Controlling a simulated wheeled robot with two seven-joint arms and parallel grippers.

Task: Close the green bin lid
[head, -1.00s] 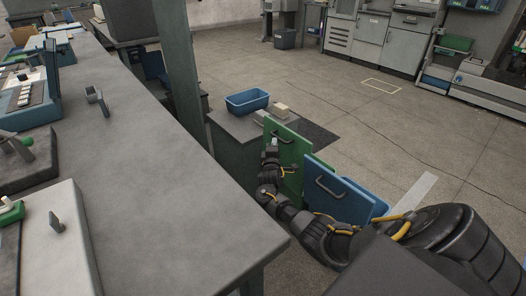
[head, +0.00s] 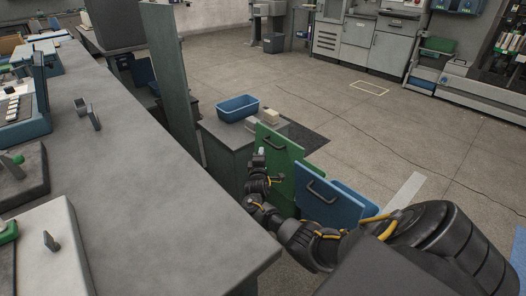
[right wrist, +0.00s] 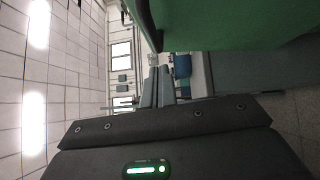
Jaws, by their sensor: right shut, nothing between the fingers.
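The green bin lid (head: 285,168) is a flat panel with a dark bar handle (head: 274,144). It stands steeply tilted beside the blue lid, past the bench end. My right gripper (head: 260,153) is shut and empty at the left edge of the green lid, just left of the handle. I cannot tell whether it touches the lid. In the right wrist view the shut fingers (right wrist: 159,86) point away from the camera, and a green surface (right wrist: 240,28) fills the upper right. My left gripper is not in view. The green bin's body is mostly hidden.
A blue lid with a handle (head: 334,198) stands right of the green one. A blue tray (head: 238,109) and a small beige block (head: 270,115) rest on a low grey cabinet behind. The grey bench (head: 150,170) lies left. Open floor spreads beyond, to the right.

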